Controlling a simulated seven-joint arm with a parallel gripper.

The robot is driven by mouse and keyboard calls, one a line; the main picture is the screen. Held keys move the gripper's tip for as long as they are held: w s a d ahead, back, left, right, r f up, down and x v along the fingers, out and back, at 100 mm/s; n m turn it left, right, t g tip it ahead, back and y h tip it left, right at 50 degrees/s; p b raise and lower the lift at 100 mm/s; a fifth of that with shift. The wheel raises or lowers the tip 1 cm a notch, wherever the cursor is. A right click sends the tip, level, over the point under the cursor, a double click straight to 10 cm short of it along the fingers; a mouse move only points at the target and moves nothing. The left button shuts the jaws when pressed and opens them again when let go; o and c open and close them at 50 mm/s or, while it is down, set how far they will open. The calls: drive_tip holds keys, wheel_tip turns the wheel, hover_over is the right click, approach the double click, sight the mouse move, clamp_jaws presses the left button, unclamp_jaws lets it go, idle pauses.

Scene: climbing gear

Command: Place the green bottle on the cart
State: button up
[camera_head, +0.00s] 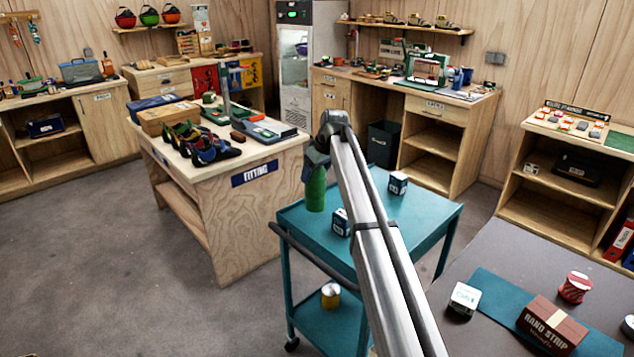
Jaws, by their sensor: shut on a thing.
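The green bottle (315,190) hangs upright below my gripper (317,160), which is shut on its upper part. The fingers and the bottle's top are mostly hidden by the gripper body. The teal cart (428,215) stands in the middle, with an upper deck, a lower shelf and a dark handle on its left side. The bottle's lower end appears in front of the cart's back left edge; its height above the deck cannot be told.
Two small dark-and-white boxes (397,183) (341,222) stand on the upper deck. A yellow can (330,295) is on the lower shelf. My arm hides part of the cart. The fitting bench (215,215) stands left. Bare deck shows right of my arm.

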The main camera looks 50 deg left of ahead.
drive_tip(key=shift+f, duration=1.75)
drive_tip(key=o, duration=1.6)
drive_tip(key=shift+o, duration=0.2)
drive_tip(key=v, duration=1.2)
